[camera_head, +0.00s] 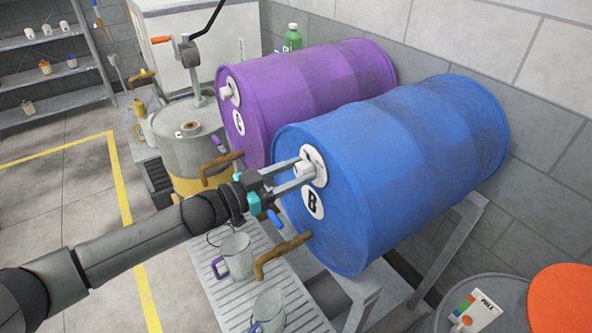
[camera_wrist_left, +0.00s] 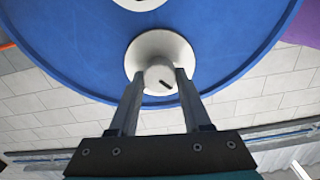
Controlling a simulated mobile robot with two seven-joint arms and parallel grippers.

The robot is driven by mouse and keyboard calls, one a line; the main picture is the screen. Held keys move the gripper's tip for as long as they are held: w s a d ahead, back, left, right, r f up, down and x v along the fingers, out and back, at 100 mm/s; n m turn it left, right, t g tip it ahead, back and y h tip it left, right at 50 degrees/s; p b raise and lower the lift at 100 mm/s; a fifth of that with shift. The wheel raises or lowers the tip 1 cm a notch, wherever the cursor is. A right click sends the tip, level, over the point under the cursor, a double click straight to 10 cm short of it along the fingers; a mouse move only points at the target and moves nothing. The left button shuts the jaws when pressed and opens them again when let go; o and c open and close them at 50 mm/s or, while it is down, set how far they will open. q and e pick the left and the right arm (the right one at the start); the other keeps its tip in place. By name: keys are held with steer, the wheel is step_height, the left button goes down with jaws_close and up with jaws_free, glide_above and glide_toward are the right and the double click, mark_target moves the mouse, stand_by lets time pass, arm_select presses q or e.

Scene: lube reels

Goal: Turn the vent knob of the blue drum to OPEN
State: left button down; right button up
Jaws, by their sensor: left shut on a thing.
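The blue drum (camera_head: 400,150) lies on its side on a metal stand, with a white disc marked B on its end face. Its vent knob (camera_head: 304,171) is a pale knob on a white round plate above the B disc. Any lettering on the plate is too small to read. My right gripper is not in view.
A purple drum (camera_head: 310,90) lies behind the blue one. Brown taps (camera_head: 283,254) stick out below, over a slatted tray (camera_head: 230,308) with metal jugs (camera_head: 236,256). A grey drum (camera_head: 195,145) with a hand pump stands behind. An orange disc (camera_head: 562,298) is at the lower right.

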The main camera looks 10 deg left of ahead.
arm_select(q)
steer(key=m, duration=0.4)
steer(key=shift+s+p, duration=0.1)
steer(key=shift+p, duration=0.2)
steer(key=m, duration=0.4)
steer(key=shift+d+f, duration=0.1)
steer(key=m, duration=0.4)
steer(key=shift+f+b, duration=0.1)
steer(key=shift+b, duration=0.2)
steer(key=m+b, duration=0.1)
steer(key=m, duration=0.3)
steer(key=shift+m, duration=0.6)
steer(key=shift+c, duration=1.8)
jaws_free()
steer(key=v, duration=1.5)
steer(key=shift+s+b, duration=0.2)
steer(key=shift+b, duration=0.25)
